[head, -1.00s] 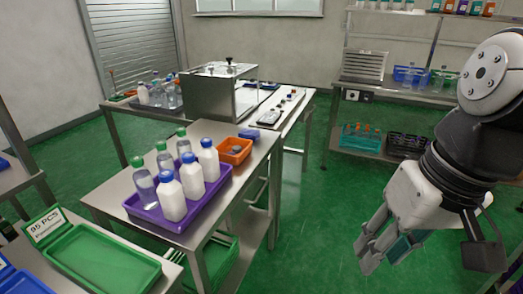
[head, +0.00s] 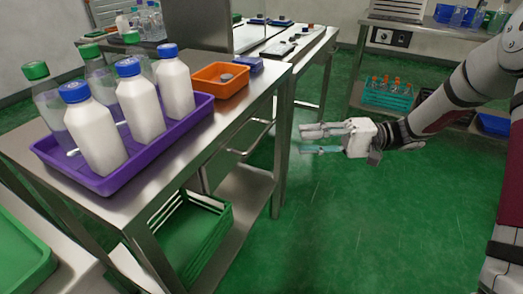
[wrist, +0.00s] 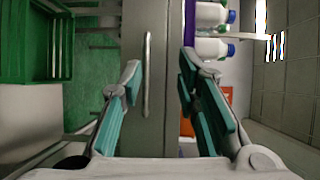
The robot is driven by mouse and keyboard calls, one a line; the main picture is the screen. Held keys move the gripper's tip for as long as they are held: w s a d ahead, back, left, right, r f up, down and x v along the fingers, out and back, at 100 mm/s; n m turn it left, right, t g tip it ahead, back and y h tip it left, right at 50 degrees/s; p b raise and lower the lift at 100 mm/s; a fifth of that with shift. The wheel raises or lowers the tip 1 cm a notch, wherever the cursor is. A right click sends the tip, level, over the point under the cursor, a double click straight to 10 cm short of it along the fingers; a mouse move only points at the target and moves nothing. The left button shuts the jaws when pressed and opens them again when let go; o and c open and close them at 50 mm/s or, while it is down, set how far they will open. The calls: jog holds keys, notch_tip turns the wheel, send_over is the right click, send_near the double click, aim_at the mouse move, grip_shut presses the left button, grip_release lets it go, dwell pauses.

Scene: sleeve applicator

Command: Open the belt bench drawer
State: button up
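The belt bench drawer (head: 217,168) is a steel front under the bench top. Its bar handle (head: 262,136) faces my gripper, and the drawer looks shut. In the wrist view the handle (wrist: 147,75) runs upright in the picture, between the open fingers and nearer the left one. My gripper (head: 303,140) is level and open, right of the drawer front, fingers pointing at it with a gap visible in the head view. In the wrist view the gripper (wrist: 160,65) shows two teal-padded fingers spread apart with nothing held.
On the bench top stand a purple tray (head: 110,183) with several bottles and an orange tray (head: 207,88). A green crate (head: 222,243) sits on the lower shelf. The green floor (head: 350,230) right of the bench is clear. A rack stands at the back right.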

aim_at(260, 136)
jog(key=w+d+f+t+y+b, duration=0.1)
jog(key=w+f+t+y+b, duration=0.1)
jog(key=w+f, duration=0.25)
jog(key=shift+m, duration=0.4)
jog(key=a+b, duration=0.1)
jog(key=a, duration=0.3)
jog(key=s+a+r+b, duration=0.1)
jog(key=a, duration=0.3)
jog(key=a+r+b, duration=0.1)
jog(key=a, duration=0.4)
jog(key=shift+s, duration=0.15)
jog(key=shift+c, duration=0.2)
grip_shut()
